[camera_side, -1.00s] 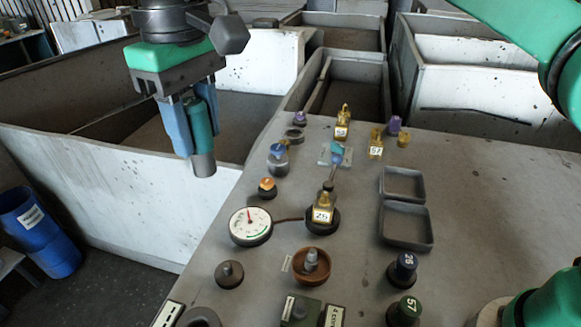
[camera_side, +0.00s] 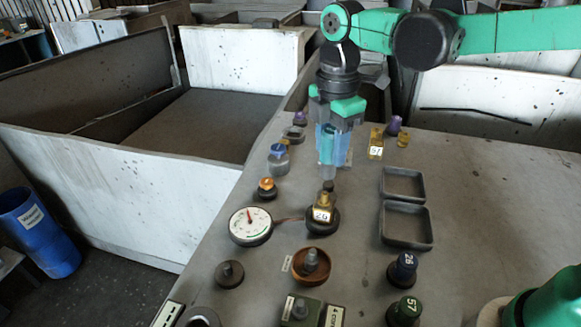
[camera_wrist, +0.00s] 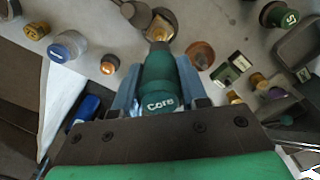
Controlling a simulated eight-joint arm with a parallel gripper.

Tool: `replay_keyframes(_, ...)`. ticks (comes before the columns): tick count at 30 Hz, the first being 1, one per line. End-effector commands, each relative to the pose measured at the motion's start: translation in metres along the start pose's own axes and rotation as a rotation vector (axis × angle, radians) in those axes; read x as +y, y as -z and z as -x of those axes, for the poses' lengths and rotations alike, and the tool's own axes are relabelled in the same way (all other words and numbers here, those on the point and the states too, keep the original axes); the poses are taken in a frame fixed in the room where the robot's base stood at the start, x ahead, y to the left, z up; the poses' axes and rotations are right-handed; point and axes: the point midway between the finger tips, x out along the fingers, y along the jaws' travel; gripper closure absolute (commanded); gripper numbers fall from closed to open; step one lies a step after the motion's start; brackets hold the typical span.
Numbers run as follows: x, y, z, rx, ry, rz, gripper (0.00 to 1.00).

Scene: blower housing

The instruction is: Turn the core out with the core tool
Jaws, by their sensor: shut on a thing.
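My gripper (camera_side: 327,150) is shut on the core tool (camera_wrist: 160,82), a teal cylinder marked "Core" with a grey end. In the side view the tool's grey end (camera_side: 326,172) points down, just above or at the top of a brass fitting (camera_side: 323,203) with a white number tag. The fitting stands on a round black base (camera_side: 322,222). I cannot tell whether the tool touches it. In the wrist view the tool's far end overlaps the fitting's area, so the core inside is hidden.
A dial gauge (camera_side: 250,226) sits left of the fitting, joined by a thin hose. A brown dish (camera_side: 311,265) is in front. Two grey trays (camera_side: 406,225) lie to the right. A tagged brass piece (camera_side: 376,146) stands behind right. Bare bench lies further right.

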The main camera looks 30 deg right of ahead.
Motion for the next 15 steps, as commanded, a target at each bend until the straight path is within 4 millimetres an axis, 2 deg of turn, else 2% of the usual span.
replay_keyframes(15, -0.0001, 0.0008, 0.0004, 0.000, -0.002, -0.951, 1.00)
